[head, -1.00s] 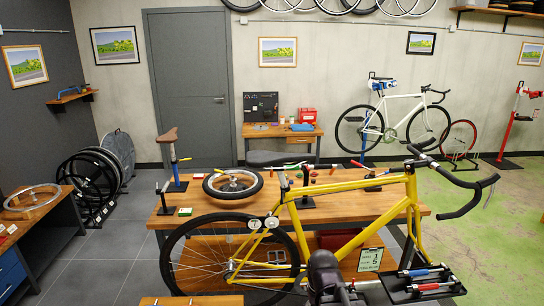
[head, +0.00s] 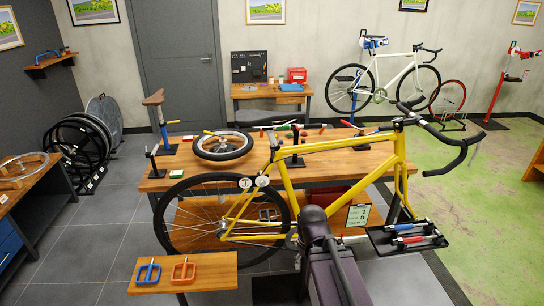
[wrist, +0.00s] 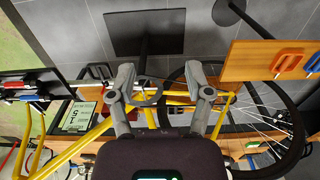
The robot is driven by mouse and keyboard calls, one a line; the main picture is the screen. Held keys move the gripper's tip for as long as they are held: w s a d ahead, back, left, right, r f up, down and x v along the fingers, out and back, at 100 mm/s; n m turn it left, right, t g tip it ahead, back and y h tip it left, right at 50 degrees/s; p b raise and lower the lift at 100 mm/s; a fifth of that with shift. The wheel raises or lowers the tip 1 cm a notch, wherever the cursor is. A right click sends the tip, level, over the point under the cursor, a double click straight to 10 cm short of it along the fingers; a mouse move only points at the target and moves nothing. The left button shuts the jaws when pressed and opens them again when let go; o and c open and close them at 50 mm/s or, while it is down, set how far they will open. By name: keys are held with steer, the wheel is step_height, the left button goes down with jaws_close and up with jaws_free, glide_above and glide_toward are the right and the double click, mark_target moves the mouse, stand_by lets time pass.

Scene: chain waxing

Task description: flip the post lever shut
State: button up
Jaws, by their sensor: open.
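My arm rises at the bottom centre of the head view, where the fingers are hidden. In the wrist view my gripper (wrist: 160,88) is open and empty, its fingers apart above part of the yellow frame.
The yellow bike stands between me and the bench. A low wooden table (head: 215,283) with blue and orange clamp-like pieces is at front left. A dark tray (head: 405,238) with red and blue tools is at right.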

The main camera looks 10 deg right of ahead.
steer(key=shift+w, duration=0.2)
steer(key=c, duration=0.6)
steer(key=shift+w+r, duration=0.15)
steer(key=shift+w, duration=0.2)
jaws_close()
steer(key=w+a+r+n+t+h+p, duration=0.1)
steer(key=w+a+r+t+h+p, duration=0.2)
steer(key=w, duration=0.6)
steer(key=w+a+r+n+t+h+p, duration=0.1)
steer(key=w+a+r+h, duration=0.2)
steer(key=w+r+h, duration=0.5)
steer(key=w+a+r+n+t+p, duration=0.1)
steer(key=w+a+r+t, duration=0.1)
steer(key=w+a+r, duration=0.2)
steer(key=w+a+r+n+t+p, duration=0.1)
steer(key=w+a+r+t+p, duration=0.1)
steer(key=w+a, duration=0.6)
step_height(320, 180, up, 3)
steer(key=a+t, duration=0.1)
steer(key=a, duration=0.1)
steer(key=shift+w+a+h, duration=0.3)
steer(key=shift+w, duration=0.1)
steer(key=shift+f, duration=0.1)
